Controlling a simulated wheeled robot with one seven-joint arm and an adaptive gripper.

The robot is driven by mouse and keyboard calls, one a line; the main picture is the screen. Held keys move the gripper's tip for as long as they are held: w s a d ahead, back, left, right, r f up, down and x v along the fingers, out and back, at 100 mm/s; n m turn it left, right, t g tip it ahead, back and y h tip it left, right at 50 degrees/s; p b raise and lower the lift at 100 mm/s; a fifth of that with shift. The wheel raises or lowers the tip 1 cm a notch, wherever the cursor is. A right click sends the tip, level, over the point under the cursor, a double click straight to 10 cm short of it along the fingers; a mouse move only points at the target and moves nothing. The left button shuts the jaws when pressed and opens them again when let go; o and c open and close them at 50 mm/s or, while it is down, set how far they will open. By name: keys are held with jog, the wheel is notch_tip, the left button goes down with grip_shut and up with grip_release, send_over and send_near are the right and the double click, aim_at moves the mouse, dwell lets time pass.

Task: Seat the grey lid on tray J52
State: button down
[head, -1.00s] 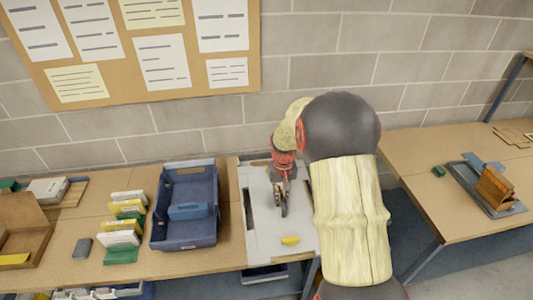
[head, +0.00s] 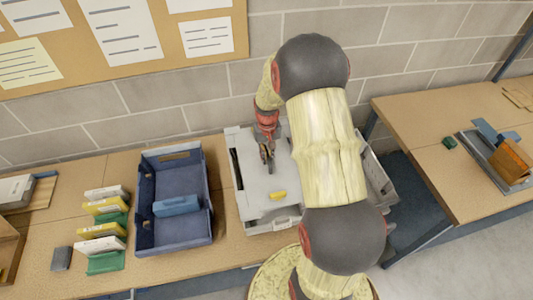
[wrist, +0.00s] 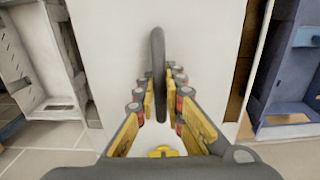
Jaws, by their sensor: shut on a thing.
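The flat pale grey lid (head: 262,178) has a dark upright handle and a yellow mark (head: 278,195). My gripper (head: 267,152) is shut on the handle (wrist: 158,75), which stands between the two fingers in the wrist view. The lid lies over a grey tray (head: 275,224), whose front wall shows below the lid's near edge. A dark slot shows along the left side. I cannot tell whether the lid touches the tray rim all round. No J52 label is readable. My forearm hides part of the lid's right side.
A blue tray (head: 145,205) with a blue block (head: 176,206) stands just left. Several boxes (head: 104,228) stand further left. An open grey tray (head: 378,180) shows to the right, past my forearm. A gap separates the right table (head: 450,110).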

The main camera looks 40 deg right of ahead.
jog(key=shift+f+b, duration=1.35)
jog(key=shift+f, duration=1.1)
jog(key=shift+f+b, duration=0.35)
jog(key=shift+f, duration=0.25)
jog(key=c, duration=2.2)
grip_release()
jog(key=shift+o, duration=0.2)
jog(key=shift+r, duration=0.1)
jog(key=shift+r+p, duration=3.35)
jog(key=shift+r, duration=2.1)
jog(key=shift+a, duration=0.1)
